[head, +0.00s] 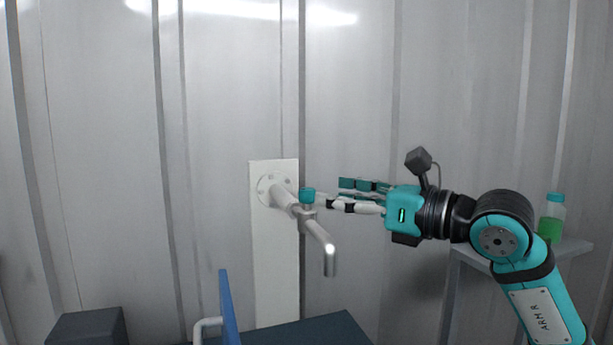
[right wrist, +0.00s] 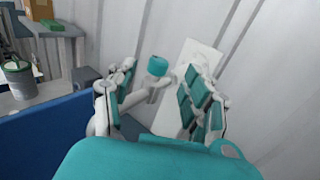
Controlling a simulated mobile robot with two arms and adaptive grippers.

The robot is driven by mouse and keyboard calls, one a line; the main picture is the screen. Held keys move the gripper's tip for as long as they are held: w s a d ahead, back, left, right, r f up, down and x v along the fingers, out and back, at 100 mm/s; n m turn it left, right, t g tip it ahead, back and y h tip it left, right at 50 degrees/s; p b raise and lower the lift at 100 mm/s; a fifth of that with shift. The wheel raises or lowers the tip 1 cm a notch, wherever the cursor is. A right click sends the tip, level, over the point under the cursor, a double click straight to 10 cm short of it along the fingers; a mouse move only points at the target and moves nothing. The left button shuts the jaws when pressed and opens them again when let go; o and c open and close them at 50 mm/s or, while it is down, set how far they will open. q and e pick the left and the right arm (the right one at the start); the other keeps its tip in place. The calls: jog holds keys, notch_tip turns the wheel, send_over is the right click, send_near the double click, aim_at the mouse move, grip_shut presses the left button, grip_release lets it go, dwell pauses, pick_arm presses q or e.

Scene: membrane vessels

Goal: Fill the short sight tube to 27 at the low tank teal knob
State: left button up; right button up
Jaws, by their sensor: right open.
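A teal knob (head: 307,195) sits on top of a pale tap with a bent spout (head: 325,250), fixed to a white wall plate (head: 273,250). My right gripper (head: 332,191) is open and empty just to the right of the knob, its fingers pointing left towards it. In the right wrist view the knob (right wrist: 158,66) shows between the two spread fingers, beyond them, with no clear contact. No sight tube or level scale can be made out. My left gripper is out of view.
A blue panel (head: 229,308) stands below the tap, beside a dark flat surface (head: 310,331). A bottle with green liquid (head: 551,218) stands on a grey shelf at right. The right wrist view shows a grey lidded container (right wrist: 20,80) at left.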

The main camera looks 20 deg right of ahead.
aim_at(314, 192)
jog(key=p+x, duration=0.2)
jog(key=x, duration=0.4)
jog(key=shift+w+a, duration=0.25)
jog(key=shift+w, duration=0.05)
grip_shut()
jog(key=shift+w+a, duration=0.1)
